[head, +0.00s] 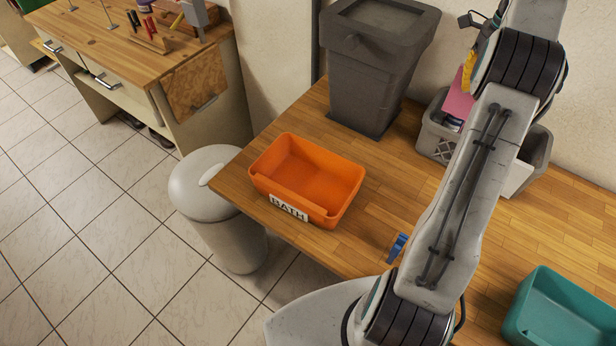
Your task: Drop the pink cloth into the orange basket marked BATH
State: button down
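The orange basket (338,184) stands empty on the wooden table, with a white BATH label (289,208) on its front side. A pink piece of cloth (458,102) shows at the grey basket (434,139) at the back right, partly hidden by my arm. My gripper (484,32) shows only in part at the top right, behind my arm and above the pink cloth. Its fingertips are not clear, so I cannot tell whether it is open or touches the cloth.
A teal basket (545,325) stands at the lower right. A dark grey bin (372,70) stands behind the orange basket. A blue clip-like item (397,248) lies near the table's front edge. A white lidded bin (205,185) stands on the floor.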

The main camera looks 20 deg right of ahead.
aim_at(320, 182)
jog(key=k+j, duration=0.75)
jog(key=j, duration=0.2)
